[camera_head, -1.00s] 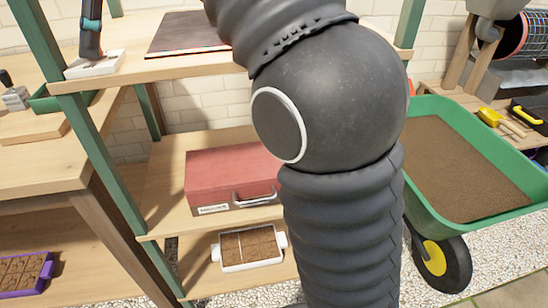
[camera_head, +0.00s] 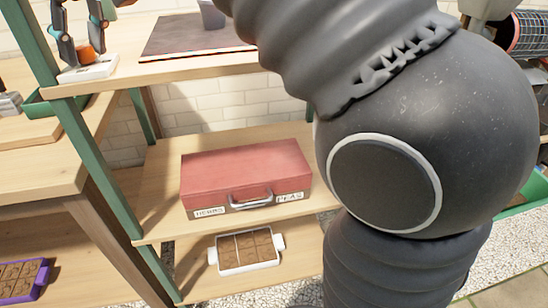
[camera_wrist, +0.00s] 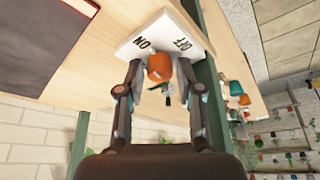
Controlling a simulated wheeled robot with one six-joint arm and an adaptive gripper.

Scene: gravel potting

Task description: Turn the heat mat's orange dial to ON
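The orange dial (camera_wrist: 160,68) stands on the white control box (camera_wrist: 128,52), which carries the printed words ON and OFF. In the head view the dial (camera_head: 84,52) and the box (camera_head: 98,69) are at the upper left, on the shelf's top board. My gripper (camera_wrist: 160,64) is open, its two fingers on either side of the dial with visible gaps. The gripper (camera_head: 82,50) also shows from the side in the head view. The dark heat mat (camera_head: 195,35) lies to the right of the box. I cannot tell the dial's setting.
A green shelf post (camera_wrist: 207,85) stands close beside my right finger. A red case (camera_head: 246,170) and a seed tray (camera_head: 246,250) sit on lower boards. A grey pot (camera_head: 212,15) stands at the mat's back. My arm covers much of the right side.

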